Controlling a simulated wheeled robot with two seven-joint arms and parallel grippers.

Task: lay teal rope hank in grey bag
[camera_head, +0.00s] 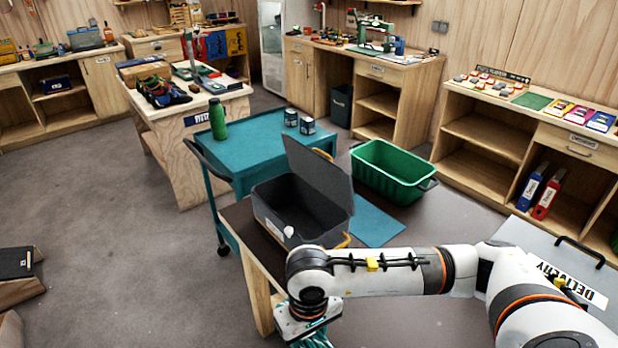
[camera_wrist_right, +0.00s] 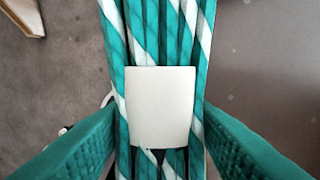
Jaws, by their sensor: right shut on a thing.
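The grey bag (camera_head: 268,230) stands open on the wooden table, with its dark flap raised at the back. My right gripper (camera_head: 308,330) is low at the bottom of the head view, in front of the bag and outside it. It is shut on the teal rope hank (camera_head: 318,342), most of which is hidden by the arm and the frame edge. In the right wrist view the teal and white hank (camera_wrist_right: 180,40) runs between the two fingers, with a white band around it. My left gripper is not in view.
A green crate (camera_head: 392,172) stands behind and right of the bag, near a blue mat (camera_head: 374,222). A teal cart (camera_head: 250,140) behind holds a green bottle (camera_head: 217,119) and two tins. A grey delivery box (camera_head: 530,240) is at the right. The left floor is mostly clear.

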